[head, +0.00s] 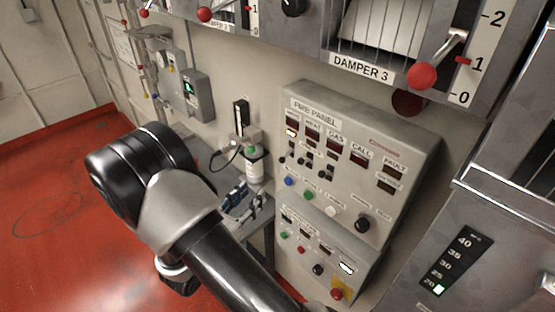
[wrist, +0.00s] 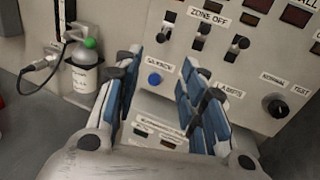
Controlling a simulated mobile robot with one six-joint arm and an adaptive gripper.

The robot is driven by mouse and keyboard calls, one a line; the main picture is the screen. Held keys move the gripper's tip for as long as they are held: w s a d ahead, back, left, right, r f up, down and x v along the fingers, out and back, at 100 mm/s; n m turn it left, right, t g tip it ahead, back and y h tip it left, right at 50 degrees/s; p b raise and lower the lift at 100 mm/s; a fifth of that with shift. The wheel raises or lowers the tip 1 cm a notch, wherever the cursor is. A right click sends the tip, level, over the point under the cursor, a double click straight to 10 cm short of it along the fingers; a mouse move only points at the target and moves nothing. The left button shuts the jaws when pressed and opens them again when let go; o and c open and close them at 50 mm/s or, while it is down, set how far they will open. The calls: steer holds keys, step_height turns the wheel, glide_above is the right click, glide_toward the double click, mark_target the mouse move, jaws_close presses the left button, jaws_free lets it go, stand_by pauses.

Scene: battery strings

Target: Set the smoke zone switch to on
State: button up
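The grey fire panel (head: 375,150) is on the wall right of centre in the head view. Three small toggle switches sit in its left part, under a row of display windows. The leftmost toggle (head: 283,159), under the lit window, looks to be the smoke zone switch; its label is too small to read surely. In the wrist view that toggle (wrist: 169,20) is at the top, beside a ZONE OFF label. I cannot tell its position surely. My gripper (wrist: 162,100) is open and empty, its blue-padded fingers apart in front of the panel. In the head view my gripper (head: 245,202) is left of the panel.
A blue button (wrist: 154,79) shows between my fingers, and a black knob (wrist: 277,105) is to the right. A white bottle with a green cap (wrist: 85,70) stands left of the panel. The damper 3 lever with red ball (head: 422,76) juts out above.

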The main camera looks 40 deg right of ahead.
mark_target(286, 155)
steer(key=p+x, duration=0.2)
steer(key=x, duration=1.4)
steer(key=shift+c, duration=0.5)
jaws_close()
